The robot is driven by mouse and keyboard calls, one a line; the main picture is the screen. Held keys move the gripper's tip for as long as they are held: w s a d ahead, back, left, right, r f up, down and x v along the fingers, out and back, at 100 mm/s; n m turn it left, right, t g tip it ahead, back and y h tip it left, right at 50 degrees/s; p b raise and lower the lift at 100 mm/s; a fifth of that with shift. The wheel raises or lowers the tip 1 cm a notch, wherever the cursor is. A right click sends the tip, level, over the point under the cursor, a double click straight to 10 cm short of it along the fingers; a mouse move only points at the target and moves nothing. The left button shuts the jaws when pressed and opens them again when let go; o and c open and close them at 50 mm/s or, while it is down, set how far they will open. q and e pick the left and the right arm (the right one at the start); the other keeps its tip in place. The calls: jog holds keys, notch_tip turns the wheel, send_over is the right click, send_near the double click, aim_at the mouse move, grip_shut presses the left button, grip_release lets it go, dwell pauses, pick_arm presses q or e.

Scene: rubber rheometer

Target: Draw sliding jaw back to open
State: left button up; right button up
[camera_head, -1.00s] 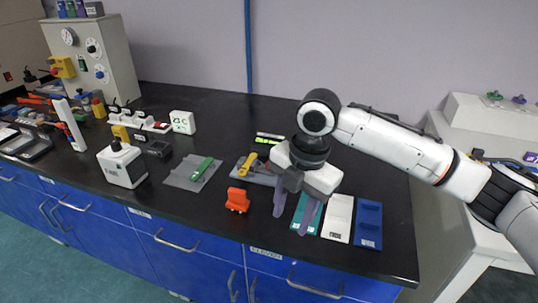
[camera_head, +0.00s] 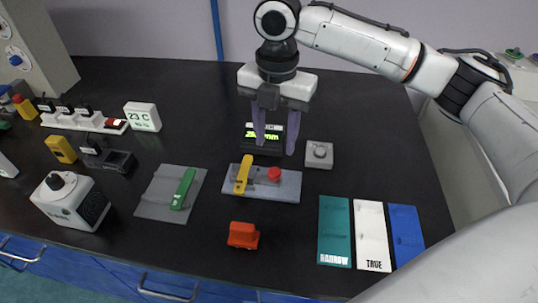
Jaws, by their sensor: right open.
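A grey plate fixture (camera_head: 288,188) lies in the middle of the bench, with a yellow lever-like bar (camera_head: 243,175) and a red round knob (camera_head: 274,174) on it. I cannot tell for sure which part is the sliding jaw. My right gripper (camera_head: 275,147) is open and empty, its two purple fingers pointing down behind the plate, beyond the red knob. The fingers partly cover a black display (camera_head: 262,150) with green digits. My left gripper is not in view.
A small grey box with a round knob (camera_head: 319,154) stands right of the fingers. An orange-red block (camera_head: 243,235) sits in front. Teal (camera_head: 334,225), white (camera_head: 373,230) and blue (camera_head: 406,230) panels lie at right. A grey mat (camera_head: 155,200) with a green tool (camera_head: 183,188) lies left.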

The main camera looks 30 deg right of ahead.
aim_at(275, 170)
notch_tip(275, 170, down, 9)
jog(key=shift+s+r, duration=0.15)
jog(key=shift+r, duration=0.05)
grip_shut()
